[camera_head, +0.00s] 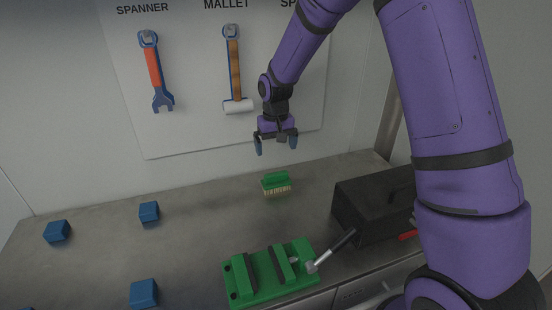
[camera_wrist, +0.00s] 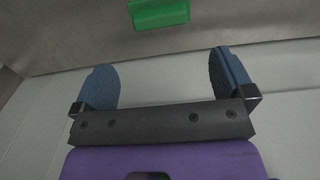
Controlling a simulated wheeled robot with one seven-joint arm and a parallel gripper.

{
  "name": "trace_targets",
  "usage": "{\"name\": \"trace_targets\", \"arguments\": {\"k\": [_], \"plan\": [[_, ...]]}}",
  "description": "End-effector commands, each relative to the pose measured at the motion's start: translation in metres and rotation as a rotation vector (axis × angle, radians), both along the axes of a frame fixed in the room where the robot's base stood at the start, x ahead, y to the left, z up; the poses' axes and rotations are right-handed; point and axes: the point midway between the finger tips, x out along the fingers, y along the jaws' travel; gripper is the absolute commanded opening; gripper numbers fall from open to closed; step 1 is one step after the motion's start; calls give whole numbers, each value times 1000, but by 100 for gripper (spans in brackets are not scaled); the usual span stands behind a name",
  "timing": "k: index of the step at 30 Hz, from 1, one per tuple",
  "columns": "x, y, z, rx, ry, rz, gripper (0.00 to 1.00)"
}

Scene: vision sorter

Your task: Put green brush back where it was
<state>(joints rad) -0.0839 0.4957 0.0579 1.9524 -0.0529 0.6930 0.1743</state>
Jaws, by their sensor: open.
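The green brush (camera_head: 277,184) rests on the workbench (camera_head: 195,255) with its pale bristles down. Its green top also shows in the wrist view (camera_wrist: 159,13), at the upper edge and beyond my fingertips. My gripper (camera_head: 276,146) is open and empty, pointing down above the brush and apart from it. Both blue finger pads show in the wrist view (camera_wrist: 170,78) with a wide gap between them.
A wall board (camera_head: 190,130) behind holds a spanner (camera_head: 155,72) and a mallet (camera_head: 234,70). Several blue blocks (camera_head: 149,211) lie on the left. A green vise (camera_head: 270,275) stands at the front, with a dark toolbox (camera_head: 365,205) at the right. Bench around the brush is clear.

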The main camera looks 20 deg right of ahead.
Motion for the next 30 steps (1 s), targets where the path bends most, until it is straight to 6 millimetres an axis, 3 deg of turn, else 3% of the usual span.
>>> {"name": "trace_targets", "arguments": {"k": [11,14,20,30], "plan": [[-2,-1,18,0,-4,0,100],[-9,-4,35,0,-20,-1,100],[-45,-17,97,0,-85,0,100],[-133,-40,186,0,-202,-2,100]]}}
